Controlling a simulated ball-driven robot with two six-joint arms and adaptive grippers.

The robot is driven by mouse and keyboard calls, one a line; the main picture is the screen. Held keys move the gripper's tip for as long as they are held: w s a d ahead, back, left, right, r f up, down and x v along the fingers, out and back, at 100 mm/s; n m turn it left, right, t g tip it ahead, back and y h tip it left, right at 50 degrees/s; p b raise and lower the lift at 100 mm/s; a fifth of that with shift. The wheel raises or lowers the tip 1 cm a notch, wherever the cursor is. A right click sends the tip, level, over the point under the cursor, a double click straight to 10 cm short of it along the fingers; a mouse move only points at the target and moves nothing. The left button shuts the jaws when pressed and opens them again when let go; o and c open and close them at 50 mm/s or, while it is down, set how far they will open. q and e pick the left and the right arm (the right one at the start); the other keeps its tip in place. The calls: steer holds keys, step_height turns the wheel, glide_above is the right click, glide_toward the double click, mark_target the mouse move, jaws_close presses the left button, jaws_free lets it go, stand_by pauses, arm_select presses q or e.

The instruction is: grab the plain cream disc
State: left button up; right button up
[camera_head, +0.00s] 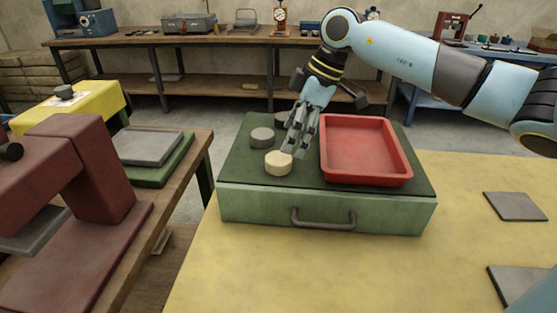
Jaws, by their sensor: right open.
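The plain cream disc (278,162) lies on the dark green top of a green drawer box (270,204), near its left front. My right gripper (292,149) is open and points down just behind and right of the disc, its fingertips close above it. I cannot tell whether the fingertips touch the disc. A grey disc (262,138) lies behind and left of the cream one. Another dark disc (282,119) sits farther back, partly hidden by the gripper. My left gripper is not in view.
A red tray (365,149) stands right of the gripper on the box. The yellow table (290,270) is clear in front, with grey plates (515,206) at right. A dark red press (85,180) stands at left. A workbench (200,42) runs along the back.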

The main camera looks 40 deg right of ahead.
mark_target(280, 158)
steer(key=shift+x, duration=0.8)
steer(key=x, duration=0.3)
steer(key=shift+a+f+p, duration=0.25)
steer(key=shift+f+p, duration=0.05)
steer(key=shift+w+f, duration=0.2)
steer(key=shift+f, duration=0.25)
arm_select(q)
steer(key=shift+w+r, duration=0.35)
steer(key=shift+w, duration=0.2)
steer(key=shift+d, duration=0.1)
arm_select(e)
steer(key=shift+c, duration=1.1)
steer(key=c, duration=1)
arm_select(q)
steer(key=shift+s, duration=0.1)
arm_select(e)
steer(key=shift+c, duration=0.2)
steer(key=shift+r, duration=0.15)
